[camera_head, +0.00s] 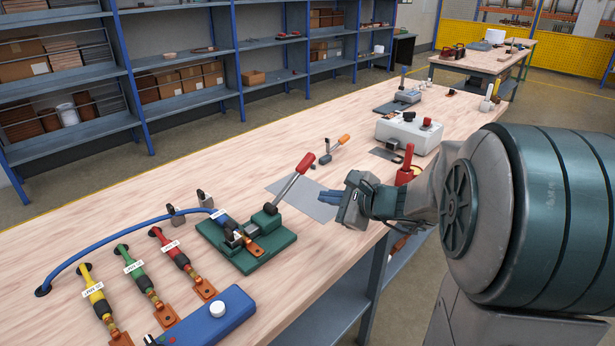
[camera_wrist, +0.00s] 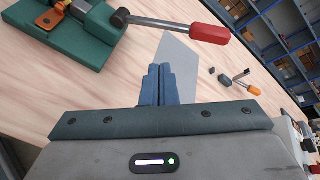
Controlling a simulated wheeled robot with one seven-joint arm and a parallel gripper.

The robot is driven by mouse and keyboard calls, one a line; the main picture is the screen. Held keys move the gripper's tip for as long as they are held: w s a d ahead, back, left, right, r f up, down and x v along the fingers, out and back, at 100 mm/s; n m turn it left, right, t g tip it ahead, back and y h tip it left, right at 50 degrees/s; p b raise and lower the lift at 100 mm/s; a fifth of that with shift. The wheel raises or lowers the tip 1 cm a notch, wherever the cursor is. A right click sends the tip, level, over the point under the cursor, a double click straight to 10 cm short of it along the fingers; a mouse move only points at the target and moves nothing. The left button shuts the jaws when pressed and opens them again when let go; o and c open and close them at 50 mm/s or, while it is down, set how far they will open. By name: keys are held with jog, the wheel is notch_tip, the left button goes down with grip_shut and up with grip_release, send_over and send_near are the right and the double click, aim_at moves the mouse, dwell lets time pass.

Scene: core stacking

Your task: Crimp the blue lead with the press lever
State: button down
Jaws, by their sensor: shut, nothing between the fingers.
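The green press (camera_head: 248,246) stands on the wooden bench, with its lever (camera_head: 295,181) raised at a slant and ending in a red handle. In the wrist view the red handle (camera_wrist: 210,33) is at the top right of centre. The blue lead (camera_head: 110,243) arcs over the bench from a hole at the left and ends in the press, with a white label near its end. A copper lug (camera_head: 258,250) shows at the press. My gripper (camera_head: 328,197) is shut and empty, to the right of the press and apart from the lever; its fingers (camera_wrist: 158,85) lie together.
Yellow (camera_head: 96,291), green (camera_head: 134,266) and red (camera_head: 170,248) leads with copper lugs lie left of the press. A blue box (camera_head: 205,318) with a white knob is in front. A grey sheet (camera_head: 308,200) and an orange-handled tool (camera_head: 335,145) lie beyond. A white machine (camera_head: 408,132) stands farther back.

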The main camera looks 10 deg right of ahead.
aim_at(293, 179)
jog(key=w+d+f+m+t+h, duration=0.1)
jog(key=w+d+m+t, duration=0.1)
jog(key=w+d+m, duration=0.25)
jog(key=shift+n, duration=0.35)
jog(key=x, duration=0.8)
jog(key=shift+w+a+f+b, duration=0.15)
jog(key=shift+a+b, duration=0.05)
jog(key=shift+b, duration=0.1)
jog(key=r, duration=0.1)
jog(key=a+r+p, duration=0.1)
jog(key=s+r, duration=0.1)
jog(key=shift+a+r, duration=0.25)
jog(key=shift+a, duration=0.15)
jog(key=shift+d, duration=0.1)
